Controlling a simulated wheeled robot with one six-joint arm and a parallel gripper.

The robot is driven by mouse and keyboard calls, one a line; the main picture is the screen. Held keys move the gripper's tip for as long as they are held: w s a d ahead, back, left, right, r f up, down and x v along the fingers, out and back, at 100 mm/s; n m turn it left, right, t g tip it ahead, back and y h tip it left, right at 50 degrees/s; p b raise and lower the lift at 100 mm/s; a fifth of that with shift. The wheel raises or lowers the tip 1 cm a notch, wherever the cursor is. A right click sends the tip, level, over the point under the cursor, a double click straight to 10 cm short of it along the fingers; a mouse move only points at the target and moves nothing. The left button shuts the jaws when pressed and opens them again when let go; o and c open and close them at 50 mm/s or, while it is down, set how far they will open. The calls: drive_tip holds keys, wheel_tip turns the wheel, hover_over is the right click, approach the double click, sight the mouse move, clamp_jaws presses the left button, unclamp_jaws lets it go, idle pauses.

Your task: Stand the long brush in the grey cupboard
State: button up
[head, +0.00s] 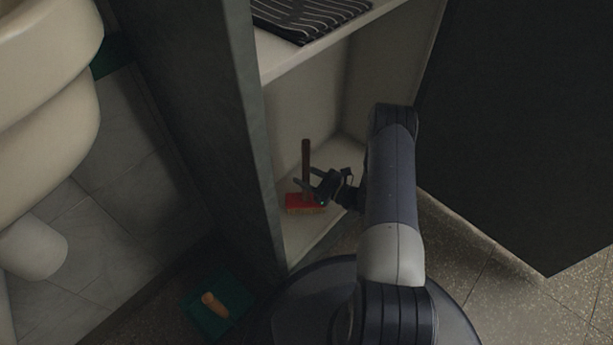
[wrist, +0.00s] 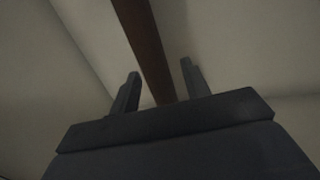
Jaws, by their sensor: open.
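The long brush stands upright on the bottom of the grey cupboard (head: 200,90), below its shelf. Its brown handle (head: 306,158) points up and its red head (head: 303,202) rests on the cupboard floor. My gripper (head: 304,184) is open inside the cupboard, low down beside the handle. In the wrist view the brown handle (wrist: 146,45) runs between the two open fingers (wrist: 158,80), with gaps on both sides. The head view does not show clearly whether a finger touches the handle.
A shelf (head: 285,62) with a dark striped cloth (head: 305,15) on it is above. The dark cupboard door (head: 520,130) stands open on the right. A green dustpan with an orange handle (head: 214,304) lies on the floor at the lower left. A pale rounded fixture (head: 50,80) is at the left.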

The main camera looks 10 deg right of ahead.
drive_tip(key=shift+r, duration=0.2)
drive_tip(key=p+v, duration=0.4)
drive_tip(key=v, duration=0.8)
